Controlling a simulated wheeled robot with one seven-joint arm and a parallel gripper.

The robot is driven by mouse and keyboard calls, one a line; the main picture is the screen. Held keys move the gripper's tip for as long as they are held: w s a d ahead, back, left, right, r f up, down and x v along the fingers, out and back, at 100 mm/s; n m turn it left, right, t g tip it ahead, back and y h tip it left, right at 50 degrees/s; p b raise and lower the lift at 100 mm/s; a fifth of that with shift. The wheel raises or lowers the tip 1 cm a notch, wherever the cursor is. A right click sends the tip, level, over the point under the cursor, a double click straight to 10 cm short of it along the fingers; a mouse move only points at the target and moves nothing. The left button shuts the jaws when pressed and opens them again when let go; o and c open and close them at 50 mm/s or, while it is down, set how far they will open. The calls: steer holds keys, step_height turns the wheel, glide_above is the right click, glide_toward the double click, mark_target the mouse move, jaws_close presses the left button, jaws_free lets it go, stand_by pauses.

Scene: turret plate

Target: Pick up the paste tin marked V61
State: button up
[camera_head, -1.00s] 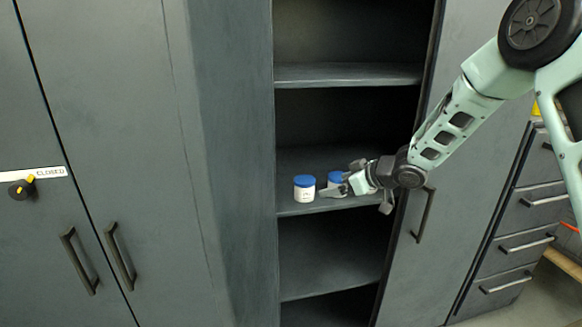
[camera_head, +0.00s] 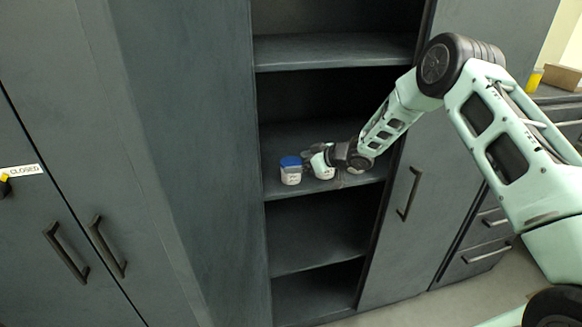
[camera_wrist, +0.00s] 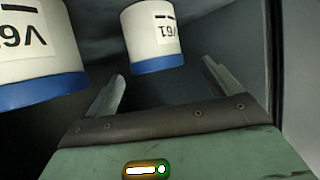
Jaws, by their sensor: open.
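Two white paste tins with blue lids stand on the middle shelf. In the head view, the left tin (camera_head: 291,171) is in plain sight; the right tin (camera_head: 324,173) is partly hidden by my gripper (camera_head: 319,160). In the wrist view, both tins appear lid down. A nearer tin (camera_wrist: 28,45) is cut off at the upper left, its label partly readable as V6. A farther tin (camera_wrist: 150,40) with a label that seems to read V61 lies ahead, between the lines of my fingers. My gripper (camera_wrist: 162,70) is open, with nothing between its fingers.
The tins' shelf (camera_head: 285,190) sits in an open dark cabinet, with another shelf (camera_head: 335,52) above and open compartments below. A cabinet side wall (camera_head: 190,130) stands to the left, and a closed door with a handle (camera_head: 409,194) to the right.

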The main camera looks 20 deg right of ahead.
mark_target(291, 162)
steer(key=shift+p+x, duration=1.4)
steer(key=shift+x, duration=0.95)
steer(key=shift+w+a+f, duration=0.2)
steer(key=shift+w+a, duration=0.1)
steer(key=shift+w, duration=0.25)
steer(key=c, duration=1)
steer(key=shift+c, duration=1.3)
steer(key=shift+r, duration=0.15)
